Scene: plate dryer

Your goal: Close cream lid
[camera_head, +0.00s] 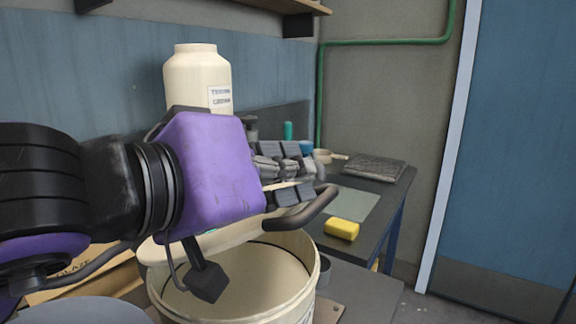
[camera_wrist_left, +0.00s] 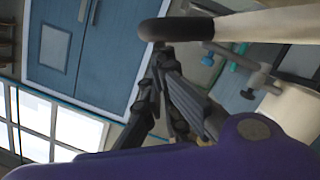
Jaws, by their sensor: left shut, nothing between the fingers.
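In the head view, my left gripper (camera_head: 308,172) reaches in from the left, its purple body above a large round cream tub (camera_head: 308,303). Its dark fingers point right, shut and empty; they also show in the wrist view (camera_wrist_left: 163,62). The tub's mouth is partly uncovered. A pale cream surface (camera_head: 152,252), which looks like the lid, shows at its back left; my gripper hides much of it. A dark curved bar (camera_head: 310,212) passes below the fingers. In the wrist view a pale edge (camera_wrist_left: 262,24) lies close to the fingers. Contact cannot be told. My right gripper is out of view.
A cream bottle (camera_head: 197,75) with a label stands behind my gripper. A yellow sponge (camera_head: 341,229) and a dark folded cloth (camera_head: 374,168) lie to the right of the tub. A blue door (camera_head: 520,140) is at far right.

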